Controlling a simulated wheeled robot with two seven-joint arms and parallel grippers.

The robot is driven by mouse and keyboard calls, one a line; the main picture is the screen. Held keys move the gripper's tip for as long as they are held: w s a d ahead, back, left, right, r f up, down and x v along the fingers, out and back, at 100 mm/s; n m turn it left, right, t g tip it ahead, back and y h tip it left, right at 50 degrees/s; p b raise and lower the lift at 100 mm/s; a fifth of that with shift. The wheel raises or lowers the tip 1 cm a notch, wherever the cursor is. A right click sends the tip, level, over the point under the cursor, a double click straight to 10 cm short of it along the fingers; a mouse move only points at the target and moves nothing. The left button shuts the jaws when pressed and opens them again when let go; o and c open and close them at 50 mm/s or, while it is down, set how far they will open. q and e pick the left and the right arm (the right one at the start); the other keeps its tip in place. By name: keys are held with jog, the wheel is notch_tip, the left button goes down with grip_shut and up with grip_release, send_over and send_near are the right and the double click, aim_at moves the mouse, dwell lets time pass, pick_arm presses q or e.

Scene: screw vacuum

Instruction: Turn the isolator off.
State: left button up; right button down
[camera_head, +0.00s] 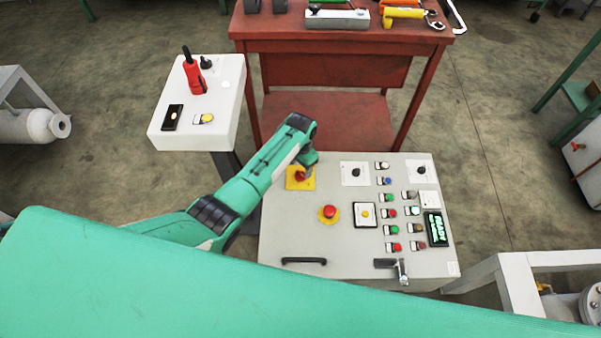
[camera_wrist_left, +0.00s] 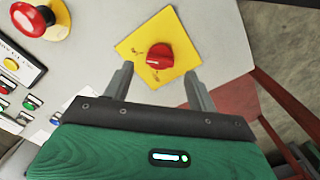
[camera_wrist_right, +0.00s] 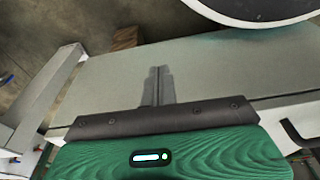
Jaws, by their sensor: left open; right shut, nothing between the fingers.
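The isolator is a red rotary knob on a yellow square plate. In the head view the knob (camera_head: 300,176) sits at the upper left of the grey control panel (camera_head: 285,236), partly covered by my left arm. In the left wrist view the knob (camera_wrist_left: 160,57) lies just ahead of and between the fingertips of my left gripper (camera_wrist_left: 157,82), on its yellow plate (camera_wrist_left: 132,43). The left gripper is open, its fingers spread on either side of the knob, with no clear contact. My right gripper (camera_wrist_right: 158,72) is shut and empty, its fingers together over a grey surface.
A red mushroom button (camera_head: 329,212) on a yellow ring is close to the isolator. Several coloured buttons, knobs and a lit display (camera_head: 436,229) fill the panel's right side. A red workbench (camera_head: 335,42) stands behind, and a white pedestal box (camera_head: 222,112) stands left.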

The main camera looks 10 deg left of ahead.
aim_at(300, 173)
pick_arm(q)
notch_tip(300, 173, down, 3)
jog(key=shift+f+b, duration=0.2)
jog(key=shift+b, duration=0.15)
jog(key=shift+f, duration=0.35)
pick_arm(e)
jog(key=shift+w+a+r, duration=0.1)
jog(key=shift+w+r, duration=0.1)
jog(key=shift+r, duration=0.8)
jog(key=shift+w+a+r, duration=0.1)
jog(key=shift+w+r, duration=0.05)
jog(key=shift+r, duration=0.8)
pick_arm(q)
jog(key=c, duration=1)
